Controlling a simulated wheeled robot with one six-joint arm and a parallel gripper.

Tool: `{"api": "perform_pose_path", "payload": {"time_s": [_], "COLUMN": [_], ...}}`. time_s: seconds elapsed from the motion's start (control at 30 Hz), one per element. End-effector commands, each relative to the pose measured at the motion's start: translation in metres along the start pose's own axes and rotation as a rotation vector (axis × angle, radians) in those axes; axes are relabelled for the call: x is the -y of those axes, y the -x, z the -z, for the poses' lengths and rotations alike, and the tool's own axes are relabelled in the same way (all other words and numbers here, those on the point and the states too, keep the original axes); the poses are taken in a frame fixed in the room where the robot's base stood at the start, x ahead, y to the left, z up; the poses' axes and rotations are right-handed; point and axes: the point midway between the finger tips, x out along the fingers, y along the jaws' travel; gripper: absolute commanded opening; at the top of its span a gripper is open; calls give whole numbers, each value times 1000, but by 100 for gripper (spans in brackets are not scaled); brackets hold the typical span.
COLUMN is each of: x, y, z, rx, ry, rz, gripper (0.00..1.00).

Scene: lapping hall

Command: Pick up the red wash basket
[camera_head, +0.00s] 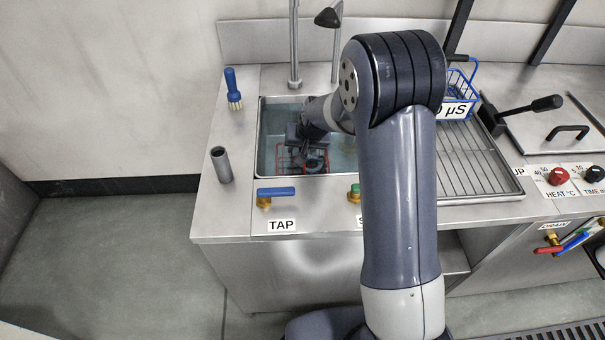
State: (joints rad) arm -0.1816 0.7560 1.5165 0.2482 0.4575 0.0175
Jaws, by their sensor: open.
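The red wash basket (287,163) is a small wire basket low in the steel sink at the centre left. My gripper (314,160) reaches down into the sink, over the right part of the basket, and is open. The gripper's dark body hides part of the basket. I cannot tell whether the fingers touch its wire or where its handle is.
The sink rim (258,140) surrounds my gripper closely. A tall tap pipe (294,45) stands behind it. A blue brush (232,88) and a grey tube (221,164) stand left. A blue wire basket (472,83) sits right by the drainboard (470,165).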

Motion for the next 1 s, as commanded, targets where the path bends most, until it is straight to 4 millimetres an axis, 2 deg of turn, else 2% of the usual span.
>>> {"api": "perform_pose_path", "payload": {"time_s": [0.07,0.57,1.0], "x": [0,0,0], "y": [0,0,2], "z": [0,0,2], "rx": [0,0,-4], "ry": [0,0,0], "rz": [0,0,1], "gripper": [41,0,0]}}
